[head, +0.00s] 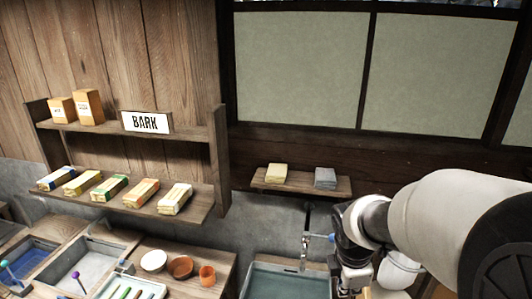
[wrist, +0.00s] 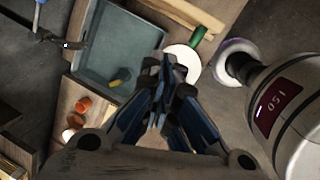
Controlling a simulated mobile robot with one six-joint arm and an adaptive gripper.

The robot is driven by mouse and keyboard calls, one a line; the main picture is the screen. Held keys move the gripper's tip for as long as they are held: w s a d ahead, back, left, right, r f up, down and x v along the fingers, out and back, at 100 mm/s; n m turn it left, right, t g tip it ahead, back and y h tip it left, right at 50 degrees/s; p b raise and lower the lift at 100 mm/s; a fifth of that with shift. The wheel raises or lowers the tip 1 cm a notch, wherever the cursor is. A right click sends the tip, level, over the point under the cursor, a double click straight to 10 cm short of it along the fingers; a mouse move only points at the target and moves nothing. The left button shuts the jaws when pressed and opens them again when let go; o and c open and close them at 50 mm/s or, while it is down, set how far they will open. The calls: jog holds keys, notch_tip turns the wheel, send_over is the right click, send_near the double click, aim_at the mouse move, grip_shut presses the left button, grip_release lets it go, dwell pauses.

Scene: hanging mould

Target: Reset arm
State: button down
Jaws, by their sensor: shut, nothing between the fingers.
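My gripper (wrist: 165,95) shows in the wrist view with its blue and dark fingers drawn together and nothing between them. Beyond it lie a blue-grey tray (wrist: 98,35) and a white round dish (wrist: 187,60). In the head view my white arm reaches in from the right, and its dark wrist is beside the tray (head: 285,283) at the bottom. The fingertips are not clear in the head view.
A wooden shelf (head: 200,207) holds several boxes below a BARK sign (head: 146,122). A small wall shelf (head: 300,185) carries a yellow cloth (head: 276,173) and a grey cloth (head: 325,178). A tap (head: 304,250) hangs close to my wrist. Small bowls (head: 180,267) stand left of the tray.

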jog(key=s+a+f+m+t+y+b, duration=0.1)
jog(key=s+a+f+m+b, duration=0.1)
jog(key=s+f+m+b, duration=0.4)
jog(key=s+a+f+m+t+b, duration=0.1)
jog(key=s+f+m+b, duration=0.4)
jog(key=s+m+b, duration=0.7)
jog(key=shift+s+a+f+y+b, duration=0.35)
jog(key=shift+s+a+y+b, duration=0.05)
jog(key=shift+s+a+b, duration=0.4)
jog(key=shift+w, duration=0.1)
jog(key=shift+d, duration=0.1)
